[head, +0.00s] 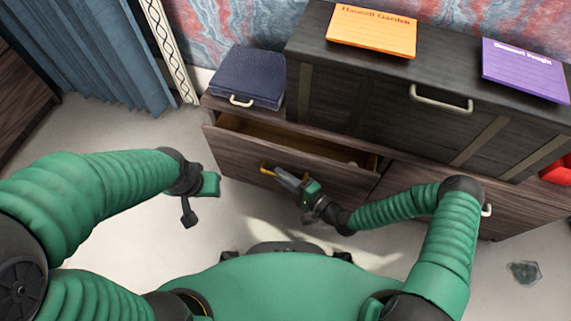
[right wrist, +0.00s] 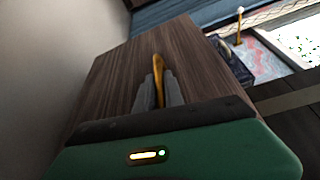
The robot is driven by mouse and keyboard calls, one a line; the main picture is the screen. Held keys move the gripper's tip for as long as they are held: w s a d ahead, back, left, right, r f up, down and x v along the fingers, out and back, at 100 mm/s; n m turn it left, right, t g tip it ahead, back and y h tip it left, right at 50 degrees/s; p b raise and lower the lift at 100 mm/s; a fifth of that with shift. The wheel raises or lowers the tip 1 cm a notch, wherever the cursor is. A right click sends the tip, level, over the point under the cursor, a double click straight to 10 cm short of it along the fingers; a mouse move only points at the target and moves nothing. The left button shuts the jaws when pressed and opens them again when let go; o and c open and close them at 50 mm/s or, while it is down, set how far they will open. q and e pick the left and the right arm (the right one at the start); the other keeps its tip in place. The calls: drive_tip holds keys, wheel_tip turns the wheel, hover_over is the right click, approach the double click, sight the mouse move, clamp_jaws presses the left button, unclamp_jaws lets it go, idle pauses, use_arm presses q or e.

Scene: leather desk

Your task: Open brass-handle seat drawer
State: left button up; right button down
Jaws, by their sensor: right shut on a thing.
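The brass-handle seat drawer (head: 290,165) is the left drawer of a low dark wood bench. It stands partly open, and its pale inside shows behind the front panel. My right gripper (head: 271,169) is at the drawer front, shut on the brass handle (head: 264,168). In the right wrist view, the gripper fingers (right wrist: 158,90) close on the yellow brass handle (right wrist: 158,70) against the wood front (right wrist: 115,75). My left gripper (head: 188,205) hangs left of the drawer, apart from it; its finger opening does not show clearly.
A navy case (head: 247,77) lies on the bench left of a dark chest (head: 385,85). Orange (head: 372,32) and purple (head: 524,70) cards lie on the chest. A second drawer (head: 425,195) is at right. A small grey object (head: 524,273) lies on the open floor.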

drive_tip(key=s+a+p, duration=0.1)
drive_tip(key=s+a, duration=0.1)
drive_tip(key=s, duration=0.6)
drive_tip(key=shift+s+a+f+p, duration=0.25)
drive_tip(key=shift+p, duration=0.1)
drive_tip(key=c, duration=1.5)
unclamp_jaws()
drive_tip(key=shift+o, duration=0.2)
drive_tip(key=shift+r, duration=0.1)
drive_tip(key=p+v, duration=0.5)
drive_tip(key=v, duration=1.2)
